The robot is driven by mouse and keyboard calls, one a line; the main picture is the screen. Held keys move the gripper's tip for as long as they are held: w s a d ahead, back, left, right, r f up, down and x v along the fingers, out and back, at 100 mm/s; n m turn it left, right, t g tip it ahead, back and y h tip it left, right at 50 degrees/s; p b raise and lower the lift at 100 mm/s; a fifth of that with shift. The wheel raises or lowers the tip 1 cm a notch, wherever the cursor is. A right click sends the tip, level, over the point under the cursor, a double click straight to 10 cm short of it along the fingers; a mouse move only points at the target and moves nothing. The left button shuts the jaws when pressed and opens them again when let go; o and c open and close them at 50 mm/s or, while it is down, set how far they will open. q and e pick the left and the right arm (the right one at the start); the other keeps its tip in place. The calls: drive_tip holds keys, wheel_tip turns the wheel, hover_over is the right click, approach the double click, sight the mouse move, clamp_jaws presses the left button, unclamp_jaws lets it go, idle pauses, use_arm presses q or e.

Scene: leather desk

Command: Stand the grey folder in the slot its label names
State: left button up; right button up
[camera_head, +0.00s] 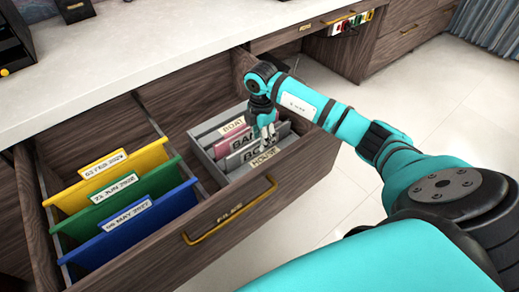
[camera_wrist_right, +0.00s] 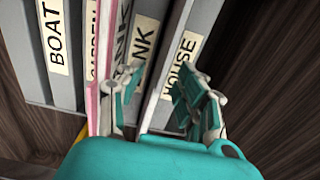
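The grey folder (camera_wrist_right: 119,52), its partly covered label ending in "NK", stands in the grey sorter box (camera_head: 203,157) in the open drawer, just behind the divider labelled BANK (camera_wrist_right: 144,42). Its lower part is hidden. My right gripper (camera_head: 266,134) is low over the box's front slots. In the right wrist view the gripper (camera_wrist_right: 158,100) has its fingers spread apart, one by the BANK label and one by the HOUSE label (camera_wrist_right: 184,57). No thing is visibly clamped between them. My left gripper is not in view.
A pink folder (camera_wrist_right: 92,55) stands by the GARDEN label; the BOAT label (camera_wrist_right: 56,40) is further back. Yellow (camera_head: 70,192), green (camera_head: 85,218) and blue (camera_head: 110,243) dated folders hang in the drawer's left part. The drawer front (camera_head: 285,197) bounds the box.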

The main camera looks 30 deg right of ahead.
drive_tip(key=shift+f, duration=1.25)
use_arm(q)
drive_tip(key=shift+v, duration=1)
use_arm(e)
clamp_jaws()
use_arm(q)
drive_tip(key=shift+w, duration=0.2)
